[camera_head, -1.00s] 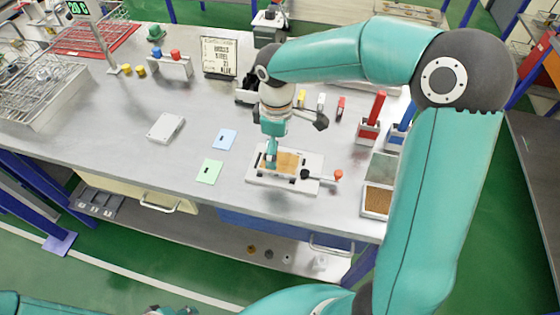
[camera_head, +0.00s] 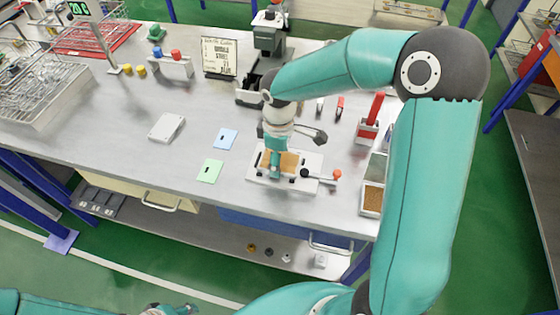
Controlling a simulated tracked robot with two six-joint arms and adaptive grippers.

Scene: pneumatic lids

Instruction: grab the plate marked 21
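No number 21 can be read for certain on any plate. A light blue plate (camera_head: 226,138) and a light green plate (camera_head: 209,171) lie flat on the grey bench, each with a small dark mark. A dark grey tray (camera_head: 98,202) below the bench at the left has small pale labels, too small to read. My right gripper (camera_head: 276,172) points down over a white fixture (camera_head: 311,162) with a tan pad (camera_head: 290,160). Its fingers are narrow in view, and whether they hold anything is unclear. My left gripper (camera_head: 172,309) is partly visible at the bottom edge, away from the bench.
A red-knobbed lever (camera_head: 337,174) sticks out right of the fixture. A white box (camera_head: 167,127) lies left of the plates. Red-handled holders (camera_head: 368,130) stand at the right. The bench's left middle is clear.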

